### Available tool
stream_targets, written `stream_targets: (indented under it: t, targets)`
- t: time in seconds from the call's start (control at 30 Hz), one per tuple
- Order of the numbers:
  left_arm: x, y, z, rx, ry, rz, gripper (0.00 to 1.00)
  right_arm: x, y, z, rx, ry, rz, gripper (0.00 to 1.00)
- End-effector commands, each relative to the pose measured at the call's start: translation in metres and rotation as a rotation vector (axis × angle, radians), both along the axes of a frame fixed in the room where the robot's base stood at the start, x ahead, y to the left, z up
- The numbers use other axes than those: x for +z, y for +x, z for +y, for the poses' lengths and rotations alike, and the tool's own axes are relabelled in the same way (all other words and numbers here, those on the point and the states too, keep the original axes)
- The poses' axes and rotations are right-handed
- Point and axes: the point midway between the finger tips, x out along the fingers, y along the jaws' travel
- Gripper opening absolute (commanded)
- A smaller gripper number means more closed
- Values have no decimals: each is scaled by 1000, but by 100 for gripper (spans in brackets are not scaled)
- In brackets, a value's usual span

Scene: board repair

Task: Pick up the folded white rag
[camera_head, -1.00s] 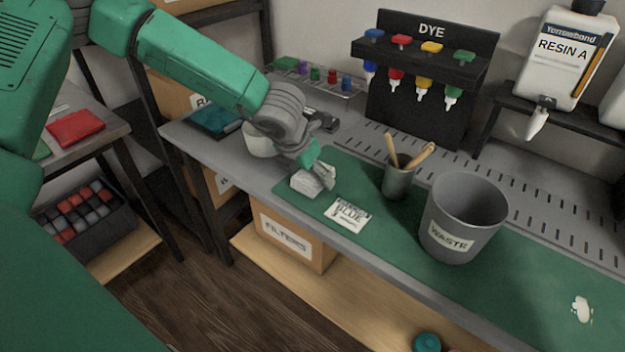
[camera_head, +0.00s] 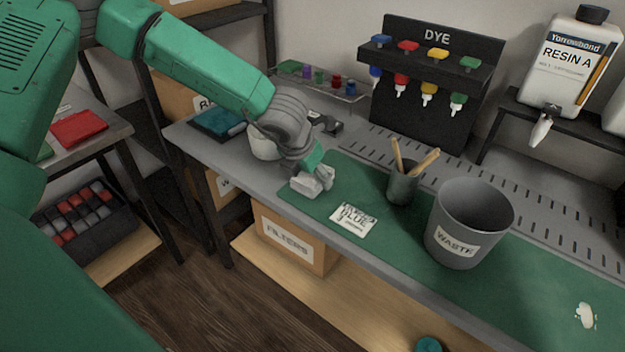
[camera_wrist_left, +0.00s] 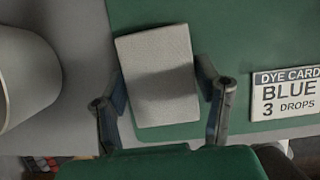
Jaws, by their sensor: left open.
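The folded white rag (camera_head: 308,183) lies at the left end of the green mat, near the bench's front edge. It also shows in the left wrist view as a pale grey-white rectangle (camera_wrist_left: 158,75). My left gripper (camera_head: 318,180) is low over the rag, partly hiding it. In the left wrist view its two fingers (camera_wrist_left: 162,98) are open, one on either side of the rag's near part. I cannot tell whether either finger touches it. My right gripper is not in view.
A dye card (camera_head: 354,218) lies right of the rag. A cup with wooden sticks (camera_head: 403,186) and a grey waste bin (camera_head: 466,225) stand further right. A white spill (camera_head: 586,316) marks the mat at right.

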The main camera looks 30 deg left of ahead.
Motion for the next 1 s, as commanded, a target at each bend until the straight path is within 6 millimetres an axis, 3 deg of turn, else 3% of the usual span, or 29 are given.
stream_targets:
  t: [0.2, 0.3, 0.73, 0.87, 1.0]
  targets:
    - [-5, -6, -12, -13, -10, 16, 42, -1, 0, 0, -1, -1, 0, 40]
    - [-5, -6, -11, -13, -12, 16, 35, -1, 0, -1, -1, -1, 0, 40]
    - [-4, -6, -3, -6, -11, 15, 35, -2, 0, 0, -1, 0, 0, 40]
    - [13, -5, -2, -6, -10, 10, 35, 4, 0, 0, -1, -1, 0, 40]
    - [45, -5, -2, -6, -11, 5, 35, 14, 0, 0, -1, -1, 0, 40]
